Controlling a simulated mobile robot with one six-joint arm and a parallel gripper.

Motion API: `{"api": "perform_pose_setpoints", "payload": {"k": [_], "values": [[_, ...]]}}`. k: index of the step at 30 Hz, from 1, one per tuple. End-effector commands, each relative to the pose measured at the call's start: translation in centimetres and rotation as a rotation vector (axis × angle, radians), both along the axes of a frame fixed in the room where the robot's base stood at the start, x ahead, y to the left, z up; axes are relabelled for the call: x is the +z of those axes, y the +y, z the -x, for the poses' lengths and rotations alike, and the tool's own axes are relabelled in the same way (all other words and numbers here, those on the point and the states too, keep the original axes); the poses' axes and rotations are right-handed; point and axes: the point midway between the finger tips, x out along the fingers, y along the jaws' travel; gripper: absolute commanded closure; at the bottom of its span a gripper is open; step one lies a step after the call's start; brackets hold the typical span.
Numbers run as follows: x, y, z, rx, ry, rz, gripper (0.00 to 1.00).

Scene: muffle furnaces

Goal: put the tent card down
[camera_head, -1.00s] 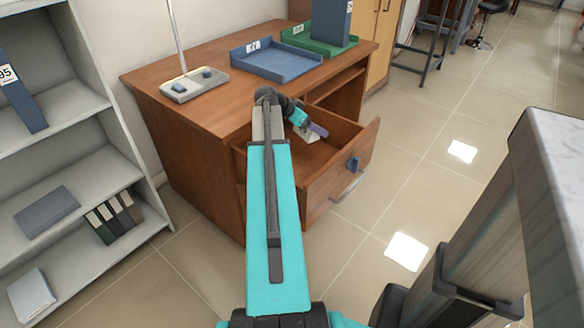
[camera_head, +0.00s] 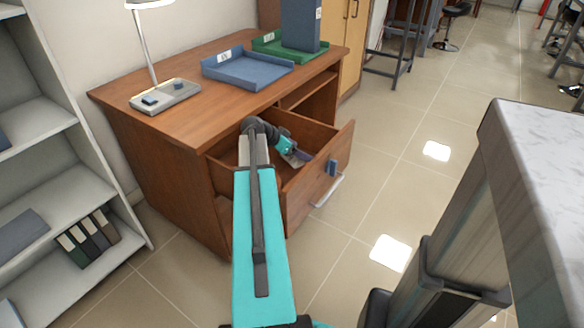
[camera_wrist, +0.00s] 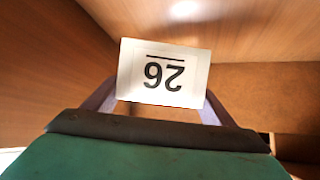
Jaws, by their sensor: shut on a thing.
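The tent card (camera_wrist: 163,73) is white with a black underlined number, which reads upside down as 26 in the wrist view. My gripper (camera_wrist: 160,105) is shut on it, with a finger at each side of the card. In the head view my gripper (camera_head: 301,157) is inside the open drawer (camera_head: 318,185) of the wooden desk, and the card is a small pale patch there, partly hidden. Whether the card touches the drawer floor cannot be told.
The desk top (camera_head: 190,117) bears a lamp (camera_head: 165,95), a blue tray (camera_head: 250,72) and a green tray (camera_head: 275,48) with a dark blue binder (camera_head: 300,25). A grey shelf (camera_head: 60,140) stands at left. A marble-topped counter (camera_head: 545,150) is at right.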

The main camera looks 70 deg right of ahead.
Motion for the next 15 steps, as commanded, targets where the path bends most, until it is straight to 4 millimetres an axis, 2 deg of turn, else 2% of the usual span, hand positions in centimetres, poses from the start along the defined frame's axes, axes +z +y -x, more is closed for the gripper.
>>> {"api": "perform_pose_setpoints", "payload": {"k": [1, 6, 15], "values": [[-1.0, 0.0, 0.0, 0.0, 0.002, -0.003, 0.48], [-3.1, 0.0, 0.0, 0.001, 0.0, -0.001, 0.48], [-3.7, 0.0, 0.0, 0.0, 0.0, 0.0, 0.48]]}}
